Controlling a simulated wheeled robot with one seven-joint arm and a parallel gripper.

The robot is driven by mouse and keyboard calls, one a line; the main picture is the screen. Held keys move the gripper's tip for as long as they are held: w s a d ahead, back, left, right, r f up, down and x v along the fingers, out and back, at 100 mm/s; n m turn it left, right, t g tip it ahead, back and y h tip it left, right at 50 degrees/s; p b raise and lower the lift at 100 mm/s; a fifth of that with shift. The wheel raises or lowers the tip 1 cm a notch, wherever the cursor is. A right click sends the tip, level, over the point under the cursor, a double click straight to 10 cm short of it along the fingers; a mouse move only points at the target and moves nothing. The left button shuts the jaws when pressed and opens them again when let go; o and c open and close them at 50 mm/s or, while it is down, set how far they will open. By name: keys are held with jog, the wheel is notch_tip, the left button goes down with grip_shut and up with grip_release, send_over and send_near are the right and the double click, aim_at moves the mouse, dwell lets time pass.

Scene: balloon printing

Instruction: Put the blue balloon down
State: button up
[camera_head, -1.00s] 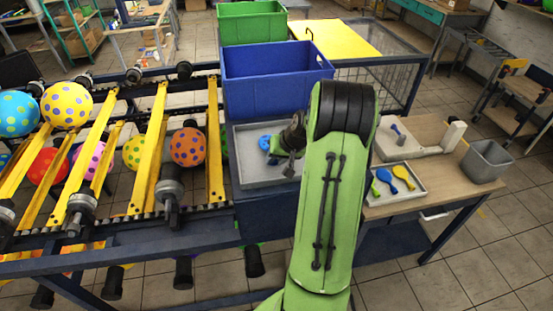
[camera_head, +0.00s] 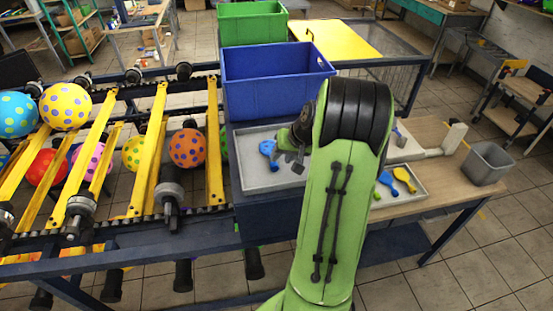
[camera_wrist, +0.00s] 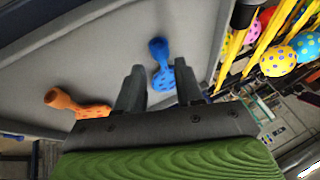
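In the wrist view the blue balloon (camera_wrist: 161,66) lies on the grey surface just beyond my fingertips, apparently not gripped. My gripper (camera_wrist: 158,78) is open, with a clear gap between its two fingers. In the head view my gripper (camera_head: 291,156) is just right of the balloon, partly hidden by my green arm. An orange deflated balloon (camera_wrist: 76,105) lies in the wrist view; my arm hides it in the head view.
A blue crate (camera_head: 275,84) and a green crate (camera_head: 252,24) stand behind the tray. A conveyor with inflated spotted balloons (camera_head: 187,148) is at left. At right a table holds another tray with blue (camera_head: 386,179) and yellow (camera_head: 404,175) balloons, and a grey bin (camera_head: 486,163).

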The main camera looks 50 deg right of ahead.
jog(key=v, duration=0.7)
jog(key=a+r+n, duration=0.2)
jog(key=a+r, duration=0.1)
jog(key=a, duration=0.6)
jog(key=a+r+n, duration=0.2)
jog(key=a+r, duration=0.2)
jog(key=a, duration=0.6)
jog(key=s+a+n, duration=0.4)
jog(key=s+a, duration=0.8)
jog(key=s, duration=0.2)
notch_tip(320, 180, down, 7)
jog(key=b, duration=0.6)
jog(key=shift+s+d+b, duration=0.15)
jog(key=shift+d+b, duration=0.05)
jog(key=shift+b, duration=0.1)
jog(key=shift+r, duration=0.15)
